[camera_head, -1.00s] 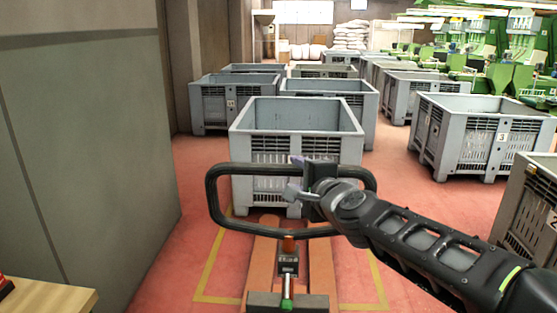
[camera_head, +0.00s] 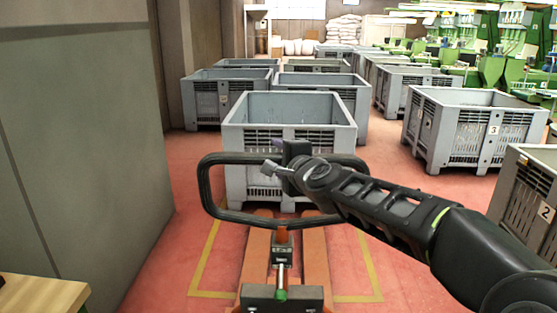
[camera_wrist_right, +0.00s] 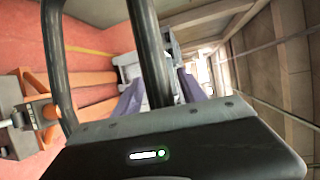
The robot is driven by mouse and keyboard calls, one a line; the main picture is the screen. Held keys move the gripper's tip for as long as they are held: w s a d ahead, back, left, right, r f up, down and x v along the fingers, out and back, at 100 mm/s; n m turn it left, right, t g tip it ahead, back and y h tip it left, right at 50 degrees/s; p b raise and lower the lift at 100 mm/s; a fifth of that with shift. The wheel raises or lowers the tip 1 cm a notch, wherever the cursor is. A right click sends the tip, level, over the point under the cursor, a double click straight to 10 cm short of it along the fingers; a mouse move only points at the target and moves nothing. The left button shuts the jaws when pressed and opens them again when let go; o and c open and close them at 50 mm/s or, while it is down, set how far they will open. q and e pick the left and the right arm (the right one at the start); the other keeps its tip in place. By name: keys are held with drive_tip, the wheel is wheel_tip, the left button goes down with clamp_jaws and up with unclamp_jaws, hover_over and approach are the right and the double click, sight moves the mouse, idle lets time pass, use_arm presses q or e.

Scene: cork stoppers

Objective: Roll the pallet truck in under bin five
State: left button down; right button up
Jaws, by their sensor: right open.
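The pallet truck has a black loop handle (camera_head: 207,205) and orange forks (camera_head: 313,255) pointing away from me. A grey slatted bin (camera_head: 245,140) stands straight ahead at the fork tips; I cannot tell whether the tips are under it. Its number is not visible. My right gripper (camera_head: 280,168) is open at the handle's top bar. In the right wrist view a black handle bar (camera_wrist_right: 148,45) runs between the purple fingers (camera_wrist_right: 160,95); contact is unclear. My left gripper is not in view.
Bin 3 (camera_head: 462,145) and bin 2 (camera_head: 522,198) stand on the right. Several grey bins stand behind, one at left (camera_head: 205,103) with an unreadable label. A grey wall (camera_head: 80,150) and a wooden tabletop (camera_head: 40,292) are on the left. Yellow lines (camera_head: 205,255) mark the red floor.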

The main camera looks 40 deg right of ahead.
drive_tip(key=shift+w, duration=0.3)
clamp_jaws()
idle(0.4)
drive_tip(key=shift+f, duration=0.1)
idle(0.8)
